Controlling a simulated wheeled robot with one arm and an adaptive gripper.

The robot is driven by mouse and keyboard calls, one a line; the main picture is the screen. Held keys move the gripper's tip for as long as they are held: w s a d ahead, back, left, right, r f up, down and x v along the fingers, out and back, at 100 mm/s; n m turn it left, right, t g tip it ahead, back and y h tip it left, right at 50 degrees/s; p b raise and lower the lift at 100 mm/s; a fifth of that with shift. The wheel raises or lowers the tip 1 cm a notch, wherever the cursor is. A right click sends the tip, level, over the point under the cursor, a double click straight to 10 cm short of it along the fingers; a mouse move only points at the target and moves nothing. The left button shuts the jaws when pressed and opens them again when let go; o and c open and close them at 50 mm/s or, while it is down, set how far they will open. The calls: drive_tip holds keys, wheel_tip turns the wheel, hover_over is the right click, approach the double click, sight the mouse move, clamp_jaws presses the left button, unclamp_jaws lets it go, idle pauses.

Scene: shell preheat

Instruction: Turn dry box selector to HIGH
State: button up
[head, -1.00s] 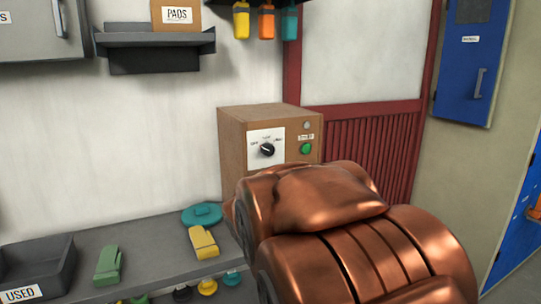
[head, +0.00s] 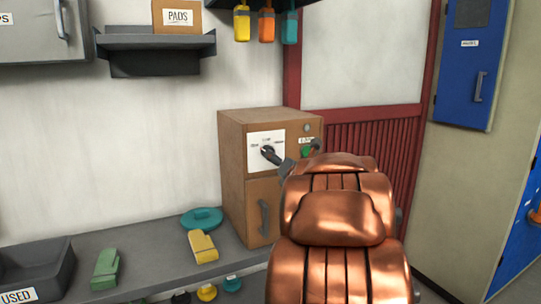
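The dry box (head: 232,165) is a brown wooden cabinet at the back of the grey bench. Its white selector plate (head: 257,139) is on the upper front, with labels too small to read. The dark selector knob (head: 267,150) shows at the plate's middle, partly covered. Which mark it points to cannot be told. A dark finger of my gripper (head: 281,160) reaches to the knob from the right and overlaps it; contact cannot be confirmed. My copper-coloured arm hides most of the gripper, so its opening is unclear.
A green button (head: 306,152) sits right of the plate, partly covered by a dark part. A door handle (head: 264,217) is below. A teal lid (head: 202,218), yellow item (head: 202,246), green item (head: 105,268) and USED tray (head: 38,272) lie along the bench.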

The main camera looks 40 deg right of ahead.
drive_tip(key=p+x, duration=0.1)
drive_tip(key=x, duration=0.6)
drive_tip(key=shift+w+p, duration=0.15)
drive_tip(key=shift+p, duration=0.2)
drive_tip(key=c, duration=1.1)
drive_tip(key=shift+c, duration=0.2)
